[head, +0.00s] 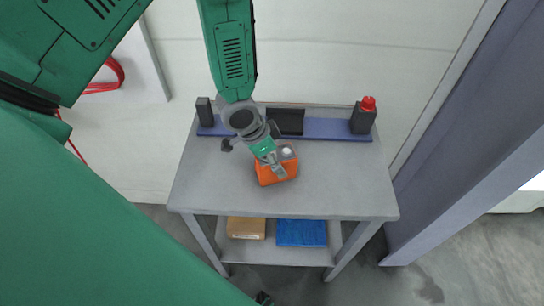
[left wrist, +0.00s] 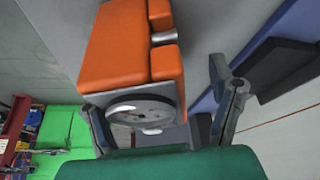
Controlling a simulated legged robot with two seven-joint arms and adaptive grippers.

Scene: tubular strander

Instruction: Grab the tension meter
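The tension meter is an orange block (head: 270,174) with a round white dial, lying on the grey table top. In the left wrist view the meter (left wrist: 118,50) fills the upper middle, its dial facing the camera. My left gripper (head: 273,160) reaches down over the meter from the back of the table. In the left wrist view my left gripper (left wrist: 165,112) has its fingers spread, one on each side of the dial end. A gap shows between the meter and the right-hand finger; contact on the other side is unclear. I cannot see my right gripper.
The grey table (head: 340,180) has a blue strip (head: 325,127) along its back, with black holders and a red-topped item (head: 367,104). The lower shelf carries a brown box (head: 246,228) and a blue box (head: 301,233). A grey-purple column (head: 450,140) stands at right. The table's right side is clear.

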